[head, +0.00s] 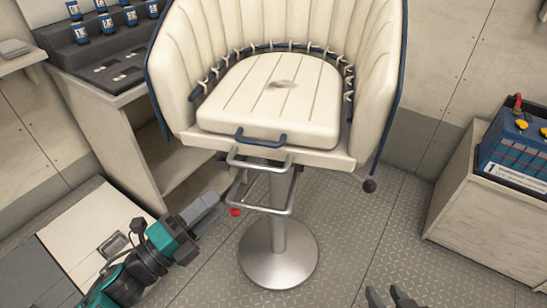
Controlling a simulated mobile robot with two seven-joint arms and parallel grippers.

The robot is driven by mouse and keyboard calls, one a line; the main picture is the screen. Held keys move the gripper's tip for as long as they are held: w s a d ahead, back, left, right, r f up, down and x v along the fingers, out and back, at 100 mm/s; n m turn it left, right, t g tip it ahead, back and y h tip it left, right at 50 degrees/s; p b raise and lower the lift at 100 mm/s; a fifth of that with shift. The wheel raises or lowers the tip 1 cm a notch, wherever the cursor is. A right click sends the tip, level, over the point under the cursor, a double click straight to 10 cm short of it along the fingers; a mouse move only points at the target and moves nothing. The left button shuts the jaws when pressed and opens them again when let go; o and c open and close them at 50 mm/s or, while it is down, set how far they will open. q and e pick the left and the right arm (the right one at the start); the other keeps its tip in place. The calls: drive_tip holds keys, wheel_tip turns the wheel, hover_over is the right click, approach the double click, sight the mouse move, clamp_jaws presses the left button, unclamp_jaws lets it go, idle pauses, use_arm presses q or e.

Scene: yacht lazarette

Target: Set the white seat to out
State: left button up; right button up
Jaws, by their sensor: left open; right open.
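The white seat (265,108) is a padded cushion with stitched ribs, set inside a cream curved backrest (290,25) edged in blue. A blue handle (261,138) is on the seat's front edge. A metal pedestal (279,225) with a round base holds the chair up. My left gripper (210,210) is low and left of the pedestal, below the seat front, open and apart from the handle. My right gripper (391,296) shows only its fingers at the bottom edge, open and empty, well away from the seat.
A metal footrest frame (268,210) juts out below the seat front. A red knob (235,212) is near my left gripper, and a black-knobbed lever (369,186) is at the seat's right. A blue battery box (520,150) stands right. The grey floor between is clear.

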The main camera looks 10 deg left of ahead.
sight(258, 167)
use_arm(q)
drive_tip(key=x, duration=1.2)
drive_tip(key=shift+w+d+r, duration=0.15)
drive_tip(key=shift+w+d, duration=0.1)
drive_tip(key=shift+w, duration=0.05)
drive_tip(key=shift+c, duration=0.2)
clamp_jaws()
